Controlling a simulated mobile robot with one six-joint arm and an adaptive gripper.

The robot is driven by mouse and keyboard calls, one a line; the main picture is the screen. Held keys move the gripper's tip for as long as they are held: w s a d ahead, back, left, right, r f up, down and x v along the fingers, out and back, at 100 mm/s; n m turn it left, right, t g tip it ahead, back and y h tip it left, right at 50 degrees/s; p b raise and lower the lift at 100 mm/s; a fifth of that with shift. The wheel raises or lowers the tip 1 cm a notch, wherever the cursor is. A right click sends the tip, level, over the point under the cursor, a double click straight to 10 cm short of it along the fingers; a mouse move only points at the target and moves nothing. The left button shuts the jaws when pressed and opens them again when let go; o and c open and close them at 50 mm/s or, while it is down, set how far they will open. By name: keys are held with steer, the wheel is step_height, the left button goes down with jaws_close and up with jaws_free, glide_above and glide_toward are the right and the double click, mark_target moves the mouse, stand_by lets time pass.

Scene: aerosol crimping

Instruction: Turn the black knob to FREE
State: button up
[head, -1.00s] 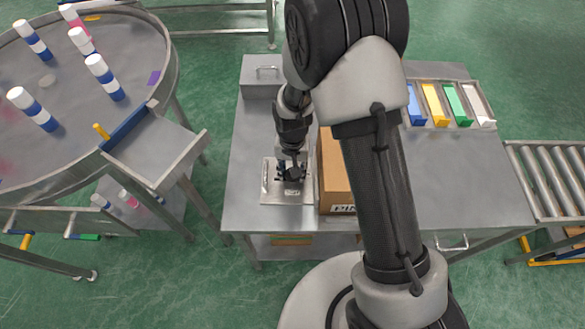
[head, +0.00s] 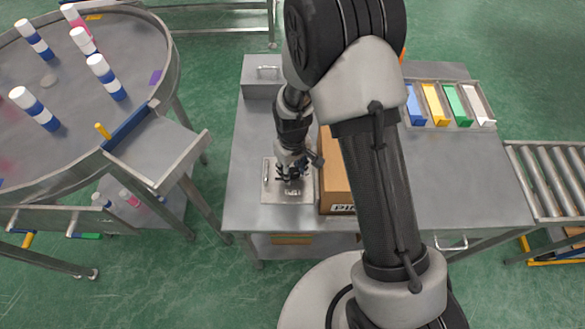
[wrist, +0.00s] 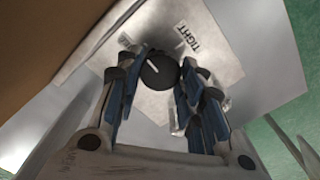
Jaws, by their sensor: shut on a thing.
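The black knob (wrist: 158,72) sits on a pale metal plate (wrist: 225,62) in the wrist view and carries a short white pointer line. A label reading TIGHT (wrist: 188,38) lies above and right of it. A second, smaller label (wrist: 125,41) lies up and left, too oblique to read. My gripper (wrist: 154,80) is shut on the knob, one blue-padded finger at each side. In the head view my gripper (head: 292,172) points down over the plate (head: 272,193) at the table's left front. The knob is hidden there.
A cardboard box (head: 334,178) stands close on the plate's right. Coloured bins (head: 448,104) sit at the table's back right. A round table (head: 75,135) with several cans is at left. A metal block with a handle (head: 262,90) stands at the back left.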

mark_target(292, 173)
steer(key=shift+n, duration=0.3)
steer(key=o, duration=1.1)
steer(key=shift+c, duration=0.2)
step_height(292, 173, up, 12)
stand_by(0.5)
